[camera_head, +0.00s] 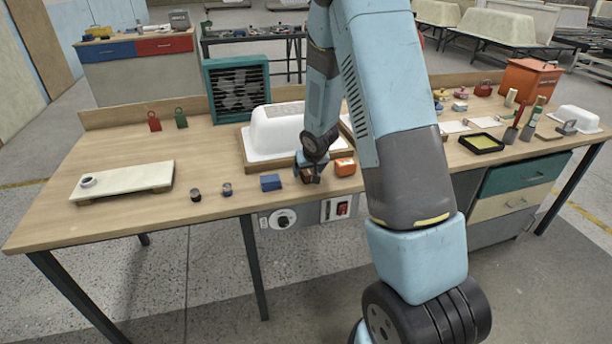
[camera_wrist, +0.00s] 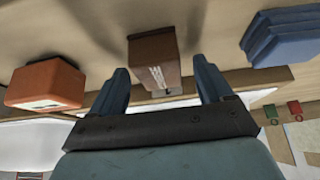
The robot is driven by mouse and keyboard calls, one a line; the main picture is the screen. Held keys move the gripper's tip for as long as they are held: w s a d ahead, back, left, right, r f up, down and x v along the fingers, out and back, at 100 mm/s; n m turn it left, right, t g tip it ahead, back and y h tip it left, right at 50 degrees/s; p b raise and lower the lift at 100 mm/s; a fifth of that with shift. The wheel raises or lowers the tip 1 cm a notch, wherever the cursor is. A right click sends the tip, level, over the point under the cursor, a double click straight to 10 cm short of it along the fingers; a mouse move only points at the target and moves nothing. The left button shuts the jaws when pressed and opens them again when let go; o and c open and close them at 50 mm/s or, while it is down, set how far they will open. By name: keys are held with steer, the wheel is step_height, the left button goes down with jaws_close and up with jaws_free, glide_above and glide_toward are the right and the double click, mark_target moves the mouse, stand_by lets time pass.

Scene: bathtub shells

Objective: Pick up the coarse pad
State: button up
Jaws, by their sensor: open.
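A brown block with pale printing (camera_wrist: 153,62), which looks like the coarse pad, stands on the table between my gripper's two fingers in the wrist view. My gripper (camera_wrist: 160,68) is open, with a gap between the block and each finger. In the head view my gripper (camera_head: 310,174) is low over the front of the table, and it mostly hides the brown block. An orange block (camera_head: 345,167) sits just right of it, also in the wrist view (camera_wrist: 45,85). A blue pad stack (camera_head: 270,183) sits to its left, also in the wrist view (camera_wrist: 282,36).
A white tub shell (camera_head: 275,130) on a wooden base stands right behind my gripper. Two small dark jars (camera_head: 196,195) and a pale board (camera_head: 125,181) are to the left. A control panel (camera_head: 300,217) is under the front edge. The left tabletop has free room.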

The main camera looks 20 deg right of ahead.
steer(key=shift+w+f, duration=0.3)
steer(key=shift+f, duration=0.2)
steer(key=c, duration=1.1)
steer(key=shift+c, duration=0.2)
steer(key=shift+r, duration=0.15)
